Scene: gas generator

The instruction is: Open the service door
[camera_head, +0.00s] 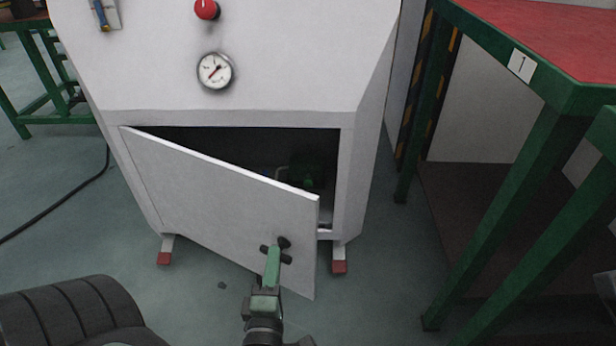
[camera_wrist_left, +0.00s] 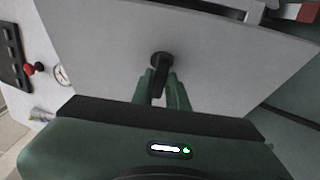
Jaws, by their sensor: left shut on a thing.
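The service door (camera_head: 225,200) is a white panel on the front of the white generator cabinet (camera_head: 330,70). It is hinged at the left and stands partly open, its right edge swung out. My left gripper (camera_head: 275,255) is shut on the door's black handle (camera_head: 284,242), near the free edge. In the left wrist view the green fingers (camera_wrist_left: 162,92) close around the black handle (camera_wrist_left: 161,62). The dark interior (camera_head: 270,160) shows above the door; the door hides its lower part. My right gripper is not in view.
A pressure gauge (camera_head: 215,71) and a red knob (camera_head: 207,9) sit above the opening. A green-framed table with a red top (camera_head: 560,40) stands close at the right. A cable (camera_head: 70,195) lies on the floor at left. Some floor in front is clear.

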